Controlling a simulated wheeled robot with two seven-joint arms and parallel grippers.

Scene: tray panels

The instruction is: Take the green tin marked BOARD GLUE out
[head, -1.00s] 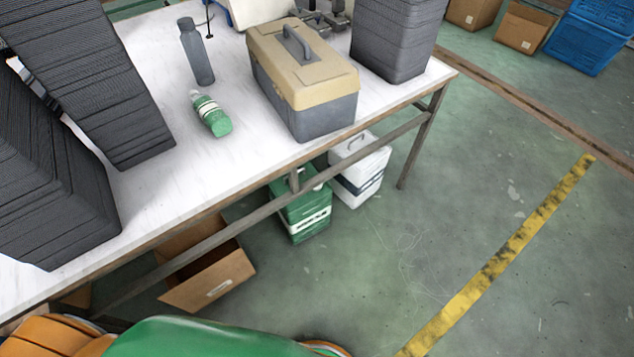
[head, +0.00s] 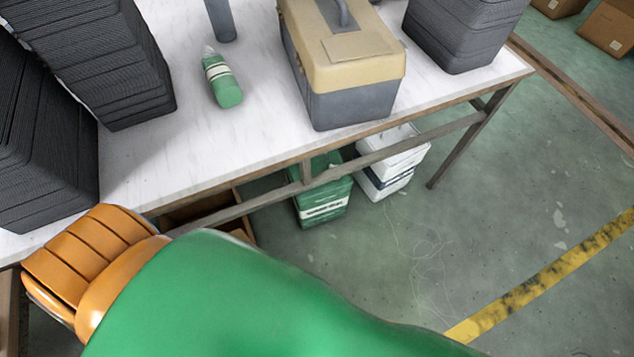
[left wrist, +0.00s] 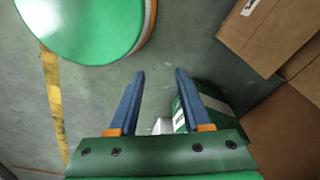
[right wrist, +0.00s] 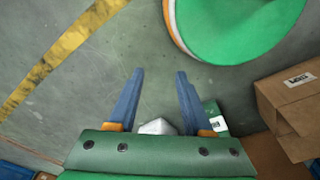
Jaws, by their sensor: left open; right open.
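A green tin (head: 322,203) with a white label band stands on the floor under the table's front edge. The lettering is too small to read, and the table's frame hides part of its top. The tin shows partly in the left wrist view (left wrist: 181,116), behind a finger, and in the right wrist view (right wrist: 214,116). My left gripper (left wrist: 158,72) is open, with nothing between its blue fingers. My right gripper (right wrist: 159,72) is also open and empty. Neither gripper's fingers show in the head view, and both are apart from the tin.
A white tin (head: 393,166) stands right of the green one. A cardboard box (left wrist: 270,35) is beside it. The table rail (head: 400,150) crosses above the tins. A green bottle (head: 224,88) and toolbox (head: 355,95) are on the table (head: 180,165). Floor at right is open.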

